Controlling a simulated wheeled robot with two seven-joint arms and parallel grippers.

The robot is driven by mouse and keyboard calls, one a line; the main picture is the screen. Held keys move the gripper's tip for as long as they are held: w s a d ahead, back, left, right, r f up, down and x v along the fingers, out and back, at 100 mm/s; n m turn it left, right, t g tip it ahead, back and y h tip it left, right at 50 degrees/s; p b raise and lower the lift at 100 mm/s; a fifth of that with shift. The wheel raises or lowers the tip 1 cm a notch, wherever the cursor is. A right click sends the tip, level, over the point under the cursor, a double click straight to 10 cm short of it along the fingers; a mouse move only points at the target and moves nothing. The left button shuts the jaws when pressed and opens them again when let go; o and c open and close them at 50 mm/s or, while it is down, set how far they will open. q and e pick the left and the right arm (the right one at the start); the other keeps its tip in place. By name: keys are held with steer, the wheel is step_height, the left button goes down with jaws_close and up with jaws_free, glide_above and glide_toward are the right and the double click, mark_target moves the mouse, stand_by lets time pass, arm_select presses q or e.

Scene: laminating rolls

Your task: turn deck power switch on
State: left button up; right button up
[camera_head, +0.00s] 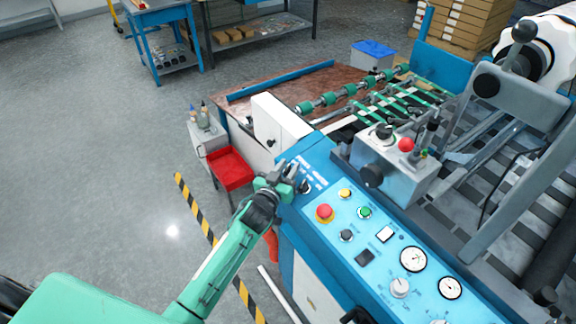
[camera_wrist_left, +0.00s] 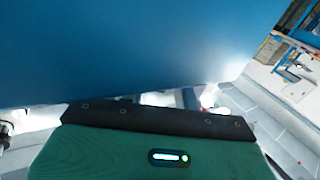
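The blue control deck (camera_head: 325,262) runs along the near side of the machine. It carries a red emergency button (camera_head: 325,212), a yellow button (camera_head: 345,193), a green button (camera_head: 364,212) and a black knob (camera_head: 346,235). A dark switch-like part (camera_head: 305,187) sits at the deck's far left end; I cannot tell for certain that it is the power switch. My left gripper (camera_head: 289,172) is right beside that part, over the deck edge. Its fingertips are too small to judge. In the left wrist view, blue surface fills the top and the fingers are hidden. My right gripper is out of view.
A control box (camera_head: 397,170) with a red button stands behind the deck. Two gauges (camera_head: 413,258) are at the deck's near right. A red tray (camera_head: 230,168) stands left of the machine. Open floor (camera_head: 110,190) lies left of the striped line.

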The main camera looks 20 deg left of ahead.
arm_select(q)
steer(key=shift+w, duration=0.15)
jaws_close()
